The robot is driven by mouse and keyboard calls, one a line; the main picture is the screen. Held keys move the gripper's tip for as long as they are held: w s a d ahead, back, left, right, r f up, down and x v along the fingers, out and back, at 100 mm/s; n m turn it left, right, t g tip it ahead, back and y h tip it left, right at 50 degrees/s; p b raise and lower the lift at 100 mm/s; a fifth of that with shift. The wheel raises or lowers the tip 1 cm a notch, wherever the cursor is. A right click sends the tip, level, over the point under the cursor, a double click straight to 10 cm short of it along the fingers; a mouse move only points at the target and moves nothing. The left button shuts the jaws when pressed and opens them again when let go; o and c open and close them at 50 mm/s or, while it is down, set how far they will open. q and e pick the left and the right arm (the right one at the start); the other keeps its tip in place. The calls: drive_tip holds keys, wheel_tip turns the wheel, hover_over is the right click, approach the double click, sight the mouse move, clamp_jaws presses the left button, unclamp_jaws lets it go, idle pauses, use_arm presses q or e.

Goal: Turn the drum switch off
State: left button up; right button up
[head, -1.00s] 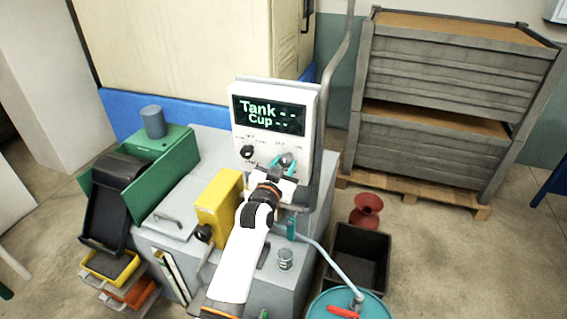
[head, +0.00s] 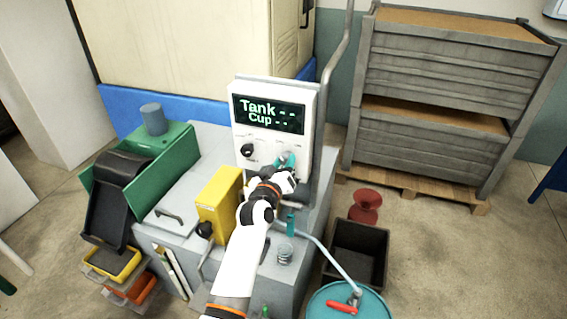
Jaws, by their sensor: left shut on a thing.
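The white control panel (head: 236,122) stands upright on the machine, with a lit screen (head: 268,113) reading "Tank - -" and "Cup - -". Below the screen are a black left knob (head: 247,150) and a right knob largely hidden by my gripper. The small labels are too blurred to read, so I cannot tell which knob is the drum switch. My left gripper (head: 286,161), with teal fingertips, is shut on the right knob. My right gripper is not in view.
A yellow box (head: 219,200) stands left of my arm, with a green drum unit (head: 170,165) beyond it. A grey pipe (head: 328,100) runs close along the panel's right side. A black bin (head: 360,252) and a teal barrel (head: 330,304) stand at lower right.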

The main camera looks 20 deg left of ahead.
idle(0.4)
use_arm(q)
drive_tip(key=o, duration=1)
drive_tip(key=shift+s, duration=0.1)
drive_tip(key=s+b, duration=0.2)
drive_tip(key=s, duration=1)
drive_tip(key=shift+a, duration=0.2)
drive_tip(key=shift+w, duration=0.1)
